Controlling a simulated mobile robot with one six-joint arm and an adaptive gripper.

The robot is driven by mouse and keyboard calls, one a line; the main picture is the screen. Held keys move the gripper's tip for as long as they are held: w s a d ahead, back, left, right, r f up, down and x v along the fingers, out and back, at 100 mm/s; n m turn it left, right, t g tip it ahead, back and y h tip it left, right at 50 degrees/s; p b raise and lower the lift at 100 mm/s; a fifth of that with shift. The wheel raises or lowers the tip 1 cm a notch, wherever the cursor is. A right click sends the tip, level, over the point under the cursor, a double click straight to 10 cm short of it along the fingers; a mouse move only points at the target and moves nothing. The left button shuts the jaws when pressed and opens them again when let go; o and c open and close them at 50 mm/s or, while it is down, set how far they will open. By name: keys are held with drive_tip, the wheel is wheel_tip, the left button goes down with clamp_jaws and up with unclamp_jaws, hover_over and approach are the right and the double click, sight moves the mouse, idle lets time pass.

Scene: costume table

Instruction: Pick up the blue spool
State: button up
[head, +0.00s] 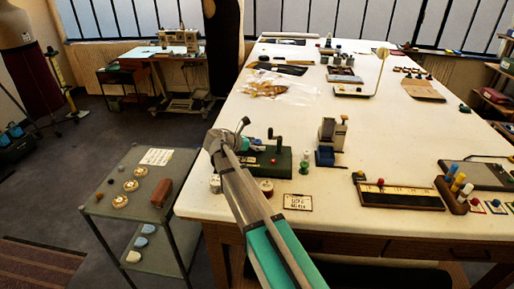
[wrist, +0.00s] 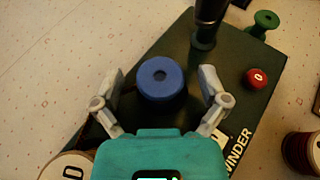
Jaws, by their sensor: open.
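The fingers are apart, one on each side of the spool, with visible gaps. In the head view my gripper (head: 240,142) is over the left end of the winder (head: 284,165) near the table's front left. I cannot make out the blue spool there; my arm covers that spot.
On the winder are a red knob (wrist: 257,78) and a dark upright post (wrist: 208,20). A green spool (wrist: 266,20) and a dark red spool (wrist: 300,150) stand close by. A grey side cart (head: 130,205) stands left of the table.

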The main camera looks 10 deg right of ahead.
idle(0.4)
drive_tip(key=c, duration=1)
drive_tip(key=shift+c, duration=0.2)
drive_tip(key=shift+r, duration=0.15)
drive_tip(key=shift+r+p, duration=1)
drive_tip(key=shift+p, duration=0.15)
drive_tip(key=s+d+r+p, duration=0.2)
drive_tip(key=s+r+p, duration=0.3)
drive_tip(key=s, duration=0.1)
drive_tip(key=s+d+r+p, duration=0.3)
drive_tip(key=s+r+p, duration=0.2)
drive_tip(key=s, duration=0.1)
drive_tip(key=shift+s+d+r+p, duration=0.35)
drive_tip(key=shift+s+p, duration=0.05)
